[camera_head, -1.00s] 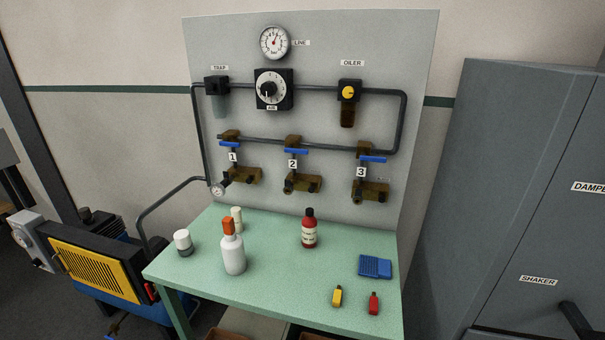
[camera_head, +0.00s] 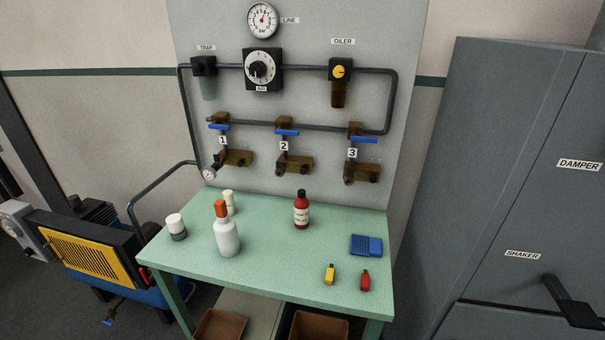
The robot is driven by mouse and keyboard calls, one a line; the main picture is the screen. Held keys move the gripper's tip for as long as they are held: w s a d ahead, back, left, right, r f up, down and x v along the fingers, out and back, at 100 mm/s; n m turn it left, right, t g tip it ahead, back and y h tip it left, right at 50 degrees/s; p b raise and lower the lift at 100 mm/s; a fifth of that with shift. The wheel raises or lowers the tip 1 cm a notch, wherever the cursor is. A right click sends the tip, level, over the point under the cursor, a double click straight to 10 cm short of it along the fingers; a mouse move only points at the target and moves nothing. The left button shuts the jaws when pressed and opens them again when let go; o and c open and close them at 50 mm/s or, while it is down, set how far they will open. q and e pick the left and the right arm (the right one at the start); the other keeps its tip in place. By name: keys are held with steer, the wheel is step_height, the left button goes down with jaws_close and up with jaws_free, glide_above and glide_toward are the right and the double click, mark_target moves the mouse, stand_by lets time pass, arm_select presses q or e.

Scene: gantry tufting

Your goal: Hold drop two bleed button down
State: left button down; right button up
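Drop two is the middle brass fitting (camera_head: 294,164) on the grey wall panel, under the label 2 (camera_head: 284,146). Its blue lever (camera_head: 286,133) lies roughly level above it. The bleed button on it is too small to make out. Drop one (camera_head: 236,157) is to its left and drop three (camera_head: 362,172) to its right, each with a blue lever. Neither of my grippers shows in the view.
A green table (camera_head: 270,270) stands below the panel, holding a white bottle with an orange cap (camera_head: 228,237), a red bottle (camera_head: 302,211), a blue item (camera_head: 366,245) and small yellow (camera_head: 329,274) and red (camera_head: 365,280) bottles. A grey cabinet (camera_head: 480,170) stands right. A compressor (camera_head: 90,260) stands left.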

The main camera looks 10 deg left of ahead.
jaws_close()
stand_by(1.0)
